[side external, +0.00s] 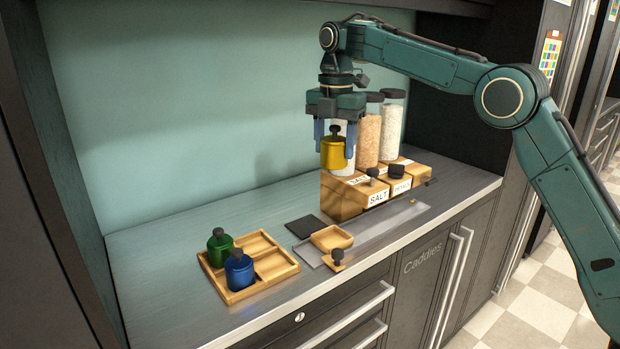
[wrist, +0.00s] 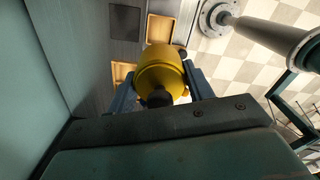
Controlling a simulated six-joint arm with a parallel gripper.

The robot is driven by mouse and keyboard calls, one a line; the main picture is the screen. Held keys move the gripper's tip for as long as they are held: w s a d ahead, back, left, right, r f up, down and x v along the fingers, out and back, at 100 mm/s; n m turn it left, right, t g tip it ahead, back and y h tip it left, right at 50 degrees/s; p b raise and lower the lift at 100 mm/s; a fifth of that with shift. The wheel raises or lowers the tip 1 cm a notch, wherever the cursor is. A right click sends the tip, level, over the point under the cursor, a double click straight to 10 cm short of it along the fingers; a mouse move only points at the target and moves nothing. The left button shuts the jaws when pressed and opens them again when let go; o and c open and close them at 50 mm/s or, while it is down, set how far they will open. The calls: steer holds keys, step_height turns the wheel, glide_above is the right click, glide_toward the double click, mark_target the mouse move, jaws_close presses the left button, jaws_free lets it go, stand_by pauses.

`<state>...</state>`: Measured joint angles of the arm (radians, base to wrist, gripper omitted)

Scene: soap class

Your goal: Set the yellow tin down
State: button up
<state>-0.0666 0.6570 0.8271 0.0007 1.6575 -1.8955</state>
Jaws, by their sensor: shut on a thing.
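The yellow tin (side external: 333,153) has a dark knob on top and hangs upright in the air in the side view, in front of the wooden box's left end. My gripper (side external: 337,140) is shut on it, with blue fingers on either side. In the wrist view the yellow tin (wrist: 162,72) sits between the two fingers (wrist: 160,85). The wooden tray (side external: 262,268) on the counter holds a green tin (side external: 220,246) and a blue tin (side external: 239,269) on its left side. Its right-hand compartments look empty.
A wooden box labelled SALT (side external: 345,203) stands right of centre, with tall jars (side external: 368,132) behind it. The counter (side external: 160,270) left of the tray is clear.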

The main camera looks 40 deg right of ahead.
steer(key=shift+a, duration=0.1)
steer(key=shift+w+a+r, duration=0.1)
steer(key=shift+w+a, duration=0.2)
steer(key=shift+a, duration=0.2)
steer(key=a, duration=1.4)
steer(key=shift+w+f, duration=0.2)
steer(key=shift+w, duration=0.15)
steer(key=shift+w+f, duration=0.1)
steer(key=shift+f, duration=0.1)
glide_above(272, 266)
steer(key=shift+f, duration=9.8)
